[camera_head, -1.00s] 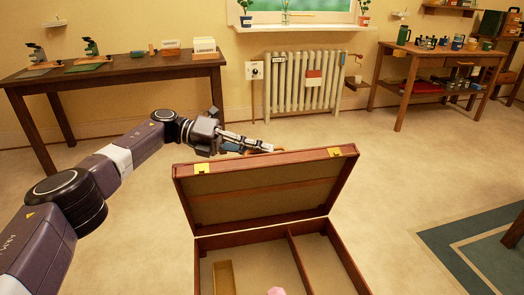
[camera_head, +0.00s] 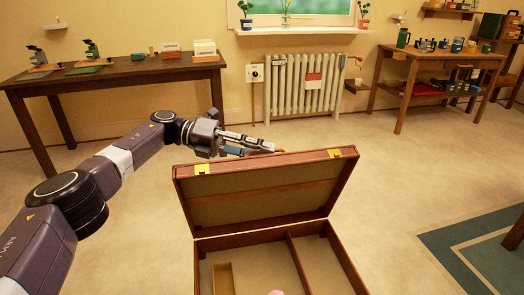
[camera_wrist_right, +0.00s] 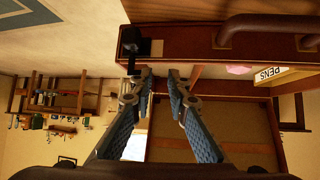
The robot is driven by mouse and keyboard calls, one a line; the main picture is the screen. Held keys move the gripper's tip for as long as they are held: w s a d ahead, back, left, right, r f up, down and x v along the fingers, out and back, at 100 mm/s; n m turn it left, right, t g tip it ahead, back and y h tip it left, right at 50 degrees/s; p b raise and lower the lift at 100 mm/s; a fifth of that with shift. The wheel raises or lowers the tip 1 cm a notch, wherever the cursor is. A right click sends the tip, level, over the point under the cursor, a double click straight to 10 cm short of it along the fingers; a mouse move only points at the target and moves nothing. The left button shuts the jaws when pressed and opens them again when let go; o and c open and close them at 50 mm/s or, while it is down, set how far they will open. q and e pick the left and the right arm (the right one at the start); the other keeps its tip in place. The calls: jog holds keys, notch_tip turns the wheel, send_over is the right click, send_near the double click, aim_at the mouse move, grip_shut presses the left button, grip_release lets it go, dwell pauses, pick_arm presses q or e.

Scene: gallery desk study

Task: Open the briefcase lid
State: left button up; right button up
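The briefcase lid (camera_head: 258,194) stands raised and tilted back in the head view, with two brass latches on its top edge. The open briefcase base (camera_head: 285,237) lies in front of it, cut off by the lower picture edge. My left gripper (camera_head: 262,147) is behind the lid's top edge, beside a brown handle that is mostly hidden; its finger gap is unclear. My right gripper (camera_wrist_right: 160,72) is outside the head view. In the right wrist view its fingers are apart with nothing seen between them, close to the briefcase's wooden wall (camera_wrist_right: 190,45) and a brown handle (camera_wrist_right: 270,24).
A tan box (camera_head: 222,280) and a pink object (camera_head: 276,292) lie inside the base, and a PENS label (camera_wrist_right: 271,75) shows in the wrist view. A side table (camera_head: 120,76) stands back left, a radiator (camera_head: 300,85) behind, a workbench (camera_head: 425,62) back right. The floor between is clear.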

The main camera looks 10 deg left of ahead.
pick_arm(q)
notch_tip(320, 180, up, 10)
jog(key=shift+r, duration=0.1)
dwell(0.4)
